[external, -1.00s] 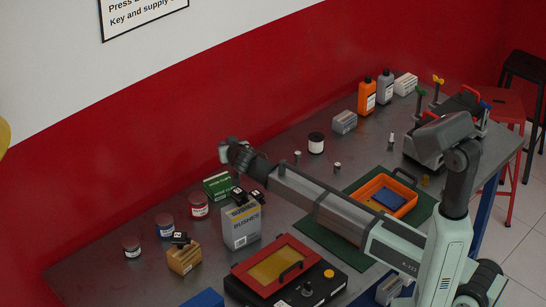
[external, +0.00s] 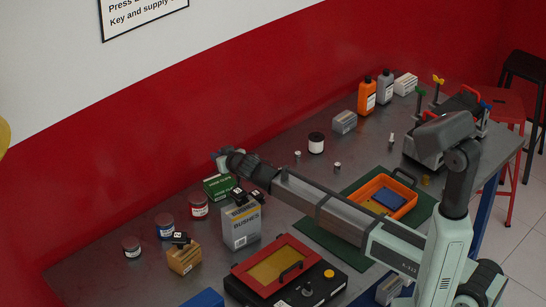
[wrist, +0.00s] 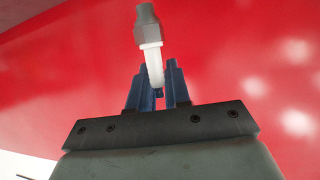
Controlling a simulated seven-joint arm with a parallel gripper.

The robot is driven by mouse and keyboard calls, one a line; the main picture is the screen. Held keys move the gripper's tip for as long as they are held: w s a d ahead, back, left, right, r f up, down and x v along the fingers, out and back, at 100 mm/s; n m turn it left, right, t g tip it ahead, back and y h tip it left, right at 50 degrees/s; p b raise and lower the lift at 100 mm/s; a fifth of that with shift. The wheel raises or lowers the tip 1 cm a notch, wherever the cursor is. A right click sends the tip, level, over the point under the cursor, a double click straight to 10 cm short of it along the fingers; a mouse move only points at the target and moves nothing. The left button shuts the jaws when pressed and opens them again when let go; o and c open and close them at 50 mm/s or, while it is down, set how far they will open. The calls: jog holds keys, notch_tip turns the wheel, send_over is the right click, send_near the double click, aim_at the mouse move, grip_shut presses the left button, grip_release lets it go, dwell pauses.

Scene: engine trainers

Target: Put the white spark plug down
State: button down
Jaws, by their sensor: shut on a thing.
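The white spark plug (wrist: 154,60) has a white body and a grey hex end. In the wrist view it stands between the blue fingers of my gripper (wrist: 157,88), grey end pointing away. My gripper is shut on it. In the external view my gripper (external: 217,158) is at the far left end of my arm, in front of the red wall and above the green box. The plug cannot be made out clearly there.
An orange tray (external: 399,208) lies on a green mat. Small metal parts (external: 337,167) stand behind it. Some bare table shows around them.

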jog(key=shift+f, duration=1.8)
jog(key=c, duration=1.1)
grip_release()
jog(key=shift+f, duration=0.1)
jog(key=shift+s+d+r, duration=0.45)
jog(key=shift+s+r, duration=0.2)
jog(key=shift+r, duration=0.85)
jog(key=shift+s+d+r, duration=0.4)
jog(key=shift+s+r, duration=0.2)
jog(key=shift+r, duration=0.95)
jog(key=shift+s+d+r, duration=0.45)
jog(key=shift+s+r, duration=0.2)
jog(key=shift+r, duration=0.85)
jog(key=shift+o, duration=0.2)
